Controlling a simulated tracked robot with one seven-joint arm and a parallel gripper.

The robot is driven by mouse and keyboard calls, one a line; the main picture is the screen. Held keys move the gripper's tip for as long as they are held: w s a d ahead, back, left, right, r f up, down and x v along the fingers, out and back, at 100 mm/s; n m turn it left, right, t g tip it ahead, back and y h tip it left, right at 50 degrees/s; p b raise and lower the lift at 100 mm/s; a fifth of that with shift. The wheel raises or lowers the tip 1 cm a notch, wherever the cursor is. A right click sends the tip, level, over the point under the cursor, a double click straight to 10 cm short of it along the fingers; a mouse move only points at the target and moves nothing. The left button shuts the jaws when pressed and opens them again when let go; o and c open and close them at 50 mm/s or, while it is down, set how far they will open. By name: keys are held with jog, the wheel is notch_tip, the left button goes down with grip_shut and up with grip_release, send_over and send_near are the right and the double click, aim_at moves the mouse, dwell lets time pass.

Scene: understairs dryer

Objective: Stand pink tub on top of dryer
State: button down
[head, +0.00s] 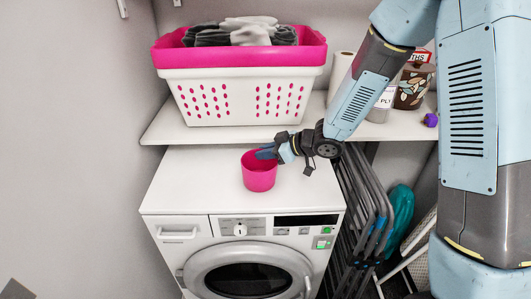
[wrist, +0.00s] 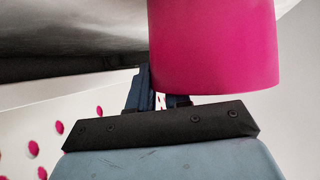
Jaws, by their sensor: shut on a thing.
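The pink tub (head: 259,174) is upright at the middle of the white dryer top (head: 197,185) in the head view. I cannot tell whether its base touches the surface. My gripper (head: 268,153) reaches in from the right and is shut on the tub's rim. In the wrist view the tub (wrist: 214,45) fills the upper right, and my gripper's dark fingers (wrist: 160,95) meet its edge. The dryer's round door and control panel face the front.
A shelf (head: 210,131) behind and above the dryer holds a pink-and-white laundry basket (head: 240,88) with grey cloth. Bottles and a patterned pot (head: 413,86) stand right on it. Folded racks (head: 362,215) lean right of the dryer. The dryer top's left side is clear.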

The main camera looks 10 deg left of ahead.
jog(key=c, duration=1.1)
grip_release()
jog(key=shift+o, duration=0.2)
